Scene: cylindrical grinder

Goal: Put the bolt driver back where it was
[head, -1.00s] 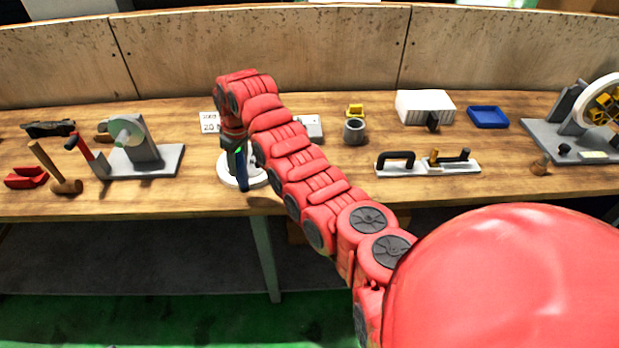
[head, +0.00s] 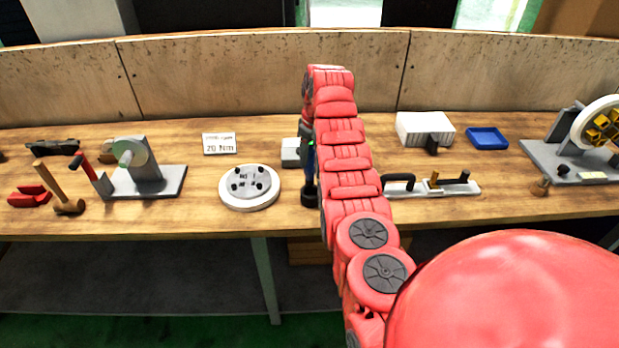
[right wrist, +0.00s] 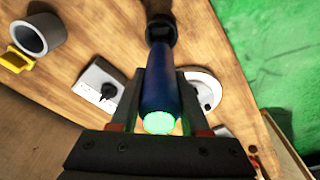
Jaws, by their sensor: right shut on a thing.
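The bolt driver (head: 309,170) is a dark blue tool with a black lower end. It hangs roughly upright in the head view, just right of a round white fixture. In the right wrist view, the driver (right wrist: 160,85) has a glowing green end near the camera. My right gripper (right wrist: 160,98) is shut on it, a finger on each side. In the head view, my right gripper (head: 308,140) is partly hidden by my red arm. A grey cup (right wrist: 38,35) lies beyond the driver in the right wrist view; my arm hides it in the head view. My left gripper is not in view.
The round white fixture (head: 249,199) with several dark bolts stands left of the driver. A small white box (head: 290,153) is behind the driver. A "20 Nm" card (head: 219,143) stands at the back. Black-handled tools on a white base (head: 405,190) lie to the right.

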